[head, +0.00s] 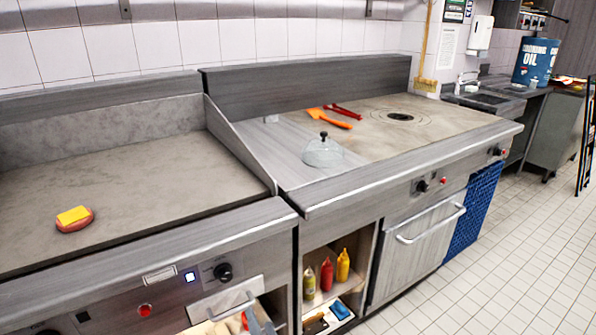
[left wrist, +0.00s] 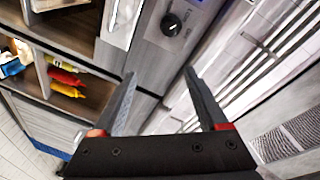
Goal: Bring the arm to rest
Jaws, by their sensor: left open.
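My left gripper (head: 258,322) shows at the bottom edge of the head view, in front of the griddle unit's lower front, by a drawer-like handle. Only a small part of it is visible there. In the left wrist view the left gripper (left wrist: 158,75) has its two dark fingers spread wide, with nothing between them. The control knob and steel front of the unit lie beyond the fingers. My right gripper is in neither view.
A patty with cheese (head: 73,217) lies on the griddle (head: 150,190). A glass dome (head: 323,152), an orange spatula (head: 325,118) and red tongs (head: 343,110) sit on the right-hand cooktop. Sauce bottles (head: 327,274) stand on a shelf below. The tiled floor (head: 480,270) at right is clear.

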